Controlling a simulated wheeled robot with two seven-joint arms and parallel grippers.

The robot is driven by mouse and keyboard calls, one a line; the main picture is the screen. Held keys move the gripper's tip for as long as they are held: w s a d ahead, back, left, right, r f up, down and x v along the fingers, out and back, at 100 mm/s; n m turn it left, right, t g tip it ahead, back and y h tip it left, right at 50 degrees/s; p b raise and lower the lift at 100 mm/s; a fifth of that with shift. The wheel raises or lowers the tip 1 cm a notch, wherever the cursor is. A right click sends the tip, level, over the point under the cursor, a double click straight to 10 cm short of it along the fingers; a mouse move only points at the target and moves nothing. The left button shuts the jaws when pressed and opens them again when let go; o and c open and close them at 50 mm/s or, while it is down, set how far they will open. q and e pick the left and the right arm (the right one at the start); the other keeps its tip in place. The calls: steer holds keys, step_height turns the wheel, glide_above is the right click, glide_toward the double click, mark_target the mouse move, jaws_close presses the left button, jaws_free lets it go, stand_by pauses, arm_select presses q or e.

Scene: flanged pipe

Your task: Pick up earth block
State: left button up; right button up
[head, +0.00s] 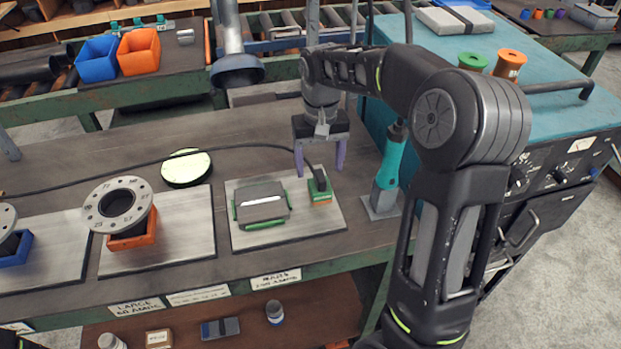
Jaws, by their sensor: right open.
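A small green block with an orange base (320,188), which looks like the earth block, sits on the right part of a light metal plate (240,239). A black cable runs into its top. My right gripper (320,170) has purple fingers, spread apart, and hangs just above and behind the block. The fingers appear to be on either side of the cable end, and nothing is held. I cannot tell how far above the block the fingertips are. My left gripper is out of view.
A dark device with green edges (262,203) lies left of the block on the plate. A teal tool in a stand (388,180) is close on the right. A flanged pipe (118,205) sits in an orange holder farther left. Free bench lies behind the plate.

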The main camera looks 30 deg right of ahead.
mark_target(320, 176)
steer(key=shift+s+r, duration=0.1)
steer(key=shift+s, duration=0.2)
steer(key=shift+w+f, duration=0.15)
steer(key=shift+f, duration=1.25)
steer(key=shift+f+p, duration=0.25)
steer(key=shift+p, duration=0.1)
step_height(320, 176, down, 5)
steer(key=shift+d+r+p, duration=0.15)
steer(key=shift+p, duration=0.45)
steer(key=shift+c, duration=0.3)
jaws_close()
steer(key=shift+w+r, duration=0.1)
